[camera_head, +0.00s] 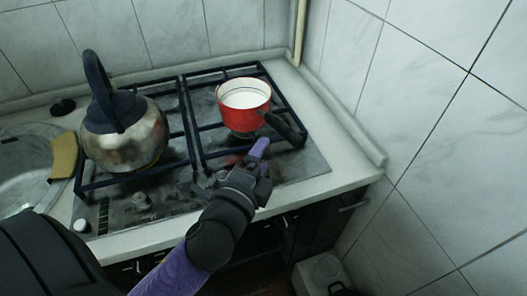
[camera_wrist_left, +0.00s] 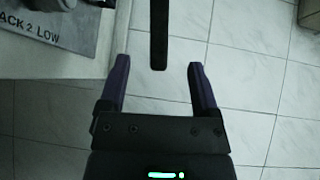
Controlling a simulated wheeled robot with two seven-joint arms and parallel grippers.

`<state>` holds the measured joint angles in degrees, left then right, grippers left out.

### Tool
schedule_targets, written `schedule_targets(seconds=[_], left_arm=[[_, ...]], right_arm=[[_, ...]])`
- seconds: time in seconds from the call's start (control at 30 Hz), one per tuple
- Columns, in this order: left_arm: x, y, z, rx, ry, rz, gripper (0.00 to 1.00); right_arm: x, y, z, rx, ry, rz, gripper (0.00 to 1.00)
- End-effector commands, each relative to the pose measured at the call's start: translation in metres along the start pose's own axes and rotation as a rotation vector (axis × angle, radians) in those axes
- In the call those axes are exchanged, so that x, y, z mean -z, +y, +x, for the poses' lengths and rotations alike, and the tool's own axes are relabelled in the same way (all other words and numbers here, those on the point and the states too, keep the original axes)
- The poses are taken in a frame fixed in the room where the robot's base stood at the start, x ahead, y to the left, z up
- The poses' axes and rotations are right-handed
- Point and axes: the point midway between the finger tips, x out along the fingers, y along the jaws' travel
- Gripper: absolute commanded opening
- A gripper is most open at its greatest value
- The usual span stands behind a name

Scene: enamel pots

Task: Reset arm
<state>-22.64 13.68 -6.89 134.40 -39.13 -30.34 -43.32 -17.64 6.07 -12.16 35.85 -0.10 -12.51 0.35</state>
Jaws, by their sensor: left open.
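My left gripper (camera_head: 260,158) is in front of the stove, close to the black handle (camera_head: 285,128) of a red pot (camera_head: 243,117). In the left wrist view the gripper (camera_wrist_left: 158,76) is open, with its two purple fingers apart. A dark bar, which looks like the pot handle (camera_wrist_left: 159,35), comes down from the top, and its end shows between the fingertips. I see no finger touching it. My right gripper is not in view.
A steel kettle (camera_head: 124,138) with a dark handle stands on the left of the stove grate (camera_head: 193,128). A sink (camera_head: 22,168) with a yellow sponge (camera_head: 64,156) lies further left. A tiled wall (camera_head: 430,110) closes the right side.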

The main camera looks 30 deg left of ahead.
Motion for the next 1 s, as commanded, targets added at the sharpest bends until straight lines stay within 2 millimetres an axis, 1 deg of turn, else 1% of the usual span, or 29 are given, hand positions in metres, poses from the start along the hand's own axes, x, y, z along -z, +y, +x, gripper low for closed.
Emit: schedule_targets(seconds=[0.17, 0.23, 0.27, 0.33, 0.37, 0.4, 0.47, 0.5, 0.57, 0.6, 0.67, 0.7, 0.77, 0.8, 0.83, 0.97, 1.0], left_arm=[[-0.001, 0.002, -0.005, -0.014, -0.008, -0.021, 0.8], [-0.007, 0.017, -0.009, -0.1, -0.055, -0.138, 0.8], [-0.01, 0.028, -0.013, -0.16, -0.088, -0.219, 0.8], [-0.015, 0.059, -0.028, -0.335, -0.194, -0.442, 0.8], [-0.015, 0.073, -0.038, -0.417, -0.245, -0.541, 0.8], [-0.014, 0.09, -0.052, -0.525, -0.317, -0.662, 0.8], [-0.009, 0.112, -0.075, -0.673, -0.421, -0.813, 0.8], [-0.005, 0.124, -0.09, -0.765, -0.49, -0.898, 0.8], [0.003, 0.138, -0.115, -0.9, -0.595, -1.006, 0.8], [0.008, 0.145, -0.132, -0.987, -0.667, -1.064, 0.8], [0.017, 0.152, -0.159, -1.115, -0.777, -1.137, 0.8], [0.017, 0.171, -0.152, -1.111, -0.777, -1.123, 0.8], [0.017, 0.194, -0.147, -1.118, -0.782, -1.112, 0.8], [0.017, 0.21, -0.146, -1.125, -0.788, -1.105, 0.8], [0.017, 0.222, -0.146, -1.13, -0.791, -1.101, 0.8], [0.015, 0.277, -0.15, -1.153, -0.807, -1.08, 0.8], [0.013, 0.295, -0.155, -1.161, -0.813, -1.072, 0.8]], right_arm=[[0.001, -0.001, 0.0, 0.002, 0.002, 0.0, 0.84], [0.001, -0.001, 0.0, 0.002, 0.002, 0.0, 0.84], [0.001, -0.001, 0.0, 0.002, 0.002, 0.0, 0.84], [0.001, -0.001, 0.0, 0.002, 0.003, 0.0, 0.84], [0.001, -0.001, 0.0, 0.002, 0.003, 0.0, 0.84], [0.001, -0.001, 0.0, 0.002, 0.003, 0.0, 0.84], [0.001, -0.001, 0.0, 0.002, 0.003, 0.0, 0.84], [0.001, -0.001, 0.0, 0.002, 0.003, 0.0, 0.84], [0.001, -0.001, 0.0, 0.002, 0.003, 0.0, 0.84], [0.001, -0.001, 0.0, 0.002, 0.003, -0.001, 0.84], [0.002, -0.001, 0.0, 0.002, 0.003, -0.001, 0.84], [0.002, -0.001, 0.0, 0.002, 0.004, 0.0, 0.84], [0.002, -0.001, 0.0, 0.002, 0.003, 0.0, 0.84], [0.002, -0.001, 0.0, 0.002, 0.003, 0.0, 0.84], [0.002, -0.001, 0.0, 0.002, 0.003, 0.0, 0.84], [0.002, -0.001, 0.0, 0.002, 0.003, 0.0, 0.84], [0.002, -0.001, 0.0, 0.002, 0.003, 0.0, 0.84]])
